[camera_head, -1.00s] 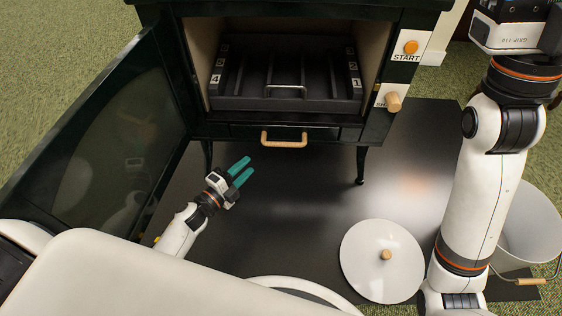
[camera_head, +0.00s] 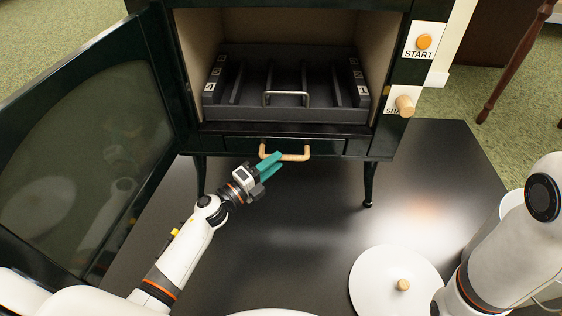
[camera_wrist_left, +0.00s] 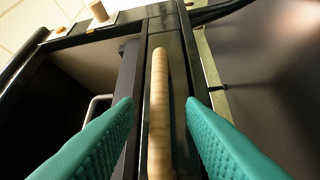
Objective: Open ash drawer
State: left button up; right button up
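The ash drawer (camera_head: 240,144) is a dark panel below the stove's firebox, closed flush, with a wooden bar handle (camera_head: 292,157) on its front. My left gripper (camera_head: 272,163) is at the left end of that handle. In the left wrist view the teal fingers of the left gripper (camera_wrist_left: 160,135) are apart, with the wooden handle (camera_wrist_left: 159,110) running lengthwise between them and a gap visible on each side. The fingers do not clamp it. My right arm shows at the lower right, but its gripper is out of view.
The stove door (camera_head: 85,150) stands open on the left, close to my left arm. A dark grate tray (camera_head: 285,115) with a metal handle sits in the firebox. A START button (camera_head: 424,42) and wooden knob (camera_head: 404,104) are at right. A white lid (camera_head: 385,285) lies on the dark floor plate (camera_head: 310,220).

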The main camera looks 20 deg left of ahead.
aim_at(307, 146)
pick_arm(q)
jog(key=shift+b+x, duration=0.35)
jog(key=shift+x, duration=1.25)
grip_shut()
